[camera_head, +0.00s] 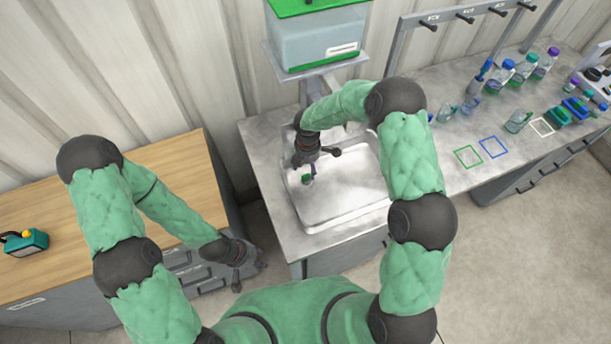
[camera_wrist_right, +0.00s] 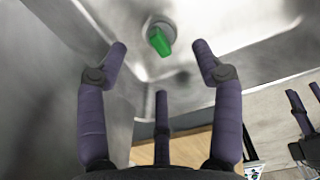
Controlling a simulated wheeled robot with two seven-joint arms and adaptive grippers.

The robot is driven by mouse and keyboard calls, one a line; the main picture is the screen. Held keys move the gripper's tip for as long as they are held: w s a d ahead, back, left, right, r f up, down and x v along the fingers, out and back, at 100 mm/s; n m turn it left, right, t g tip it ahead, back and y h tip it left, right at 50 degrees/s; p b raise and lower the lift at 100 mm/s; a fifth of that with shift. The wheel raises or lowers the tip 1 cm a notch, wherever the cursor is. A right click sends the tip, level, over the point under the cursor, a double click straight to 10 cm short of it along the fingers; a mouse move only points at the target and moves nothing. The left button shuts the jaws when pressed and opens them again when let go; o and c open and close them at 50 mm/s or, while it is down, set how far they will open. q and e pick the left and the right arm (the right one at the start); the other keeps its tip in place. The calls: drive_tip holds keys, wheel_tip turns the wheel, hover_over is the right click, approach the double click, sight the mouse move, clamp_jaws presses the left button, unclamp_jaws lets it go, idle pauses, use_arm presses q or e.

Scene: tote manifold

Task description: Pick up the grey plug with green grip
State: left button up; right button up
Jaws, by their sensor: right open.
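The grey plug with green grip (camera_head: 307,179) sits in the metal sink basin (camera_head: 345,212), near its left side. In the right wrist view the plug's green grip (camera_wrist_right: 159,42) stands out from a pale grey disc. My right gripper (camera_head: 316,160) is over the basin, close to the plug. Its fingers (camera_wrist_right: 160,62) are spread in the wrist view, with the plug ahead between the two side fingertips and nothing held. My left gripper (camera_head: 247,277) hangs low in front of the bench, away from the sink, with its fingers apart and nothing visible in them.
A clear tote with green lid (camera_head: 316,38) stands on a support behind the sink. Several bottles (camera_head: 506,73) and coloured square outlines (camera_head: 481,151) are on the counter at right. A wooden bench (camera_head: 180,170) at left holds a teal box (camera_head: 27,242). The basin walls surround my right gripper.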

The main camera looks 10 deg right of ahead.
sight(307, 175)
drive_tip(key=shift+w+f, duration=0.1)
drive_tip(key=shift+f, duration=3.45)
drive_tip(key=c, duration=1)
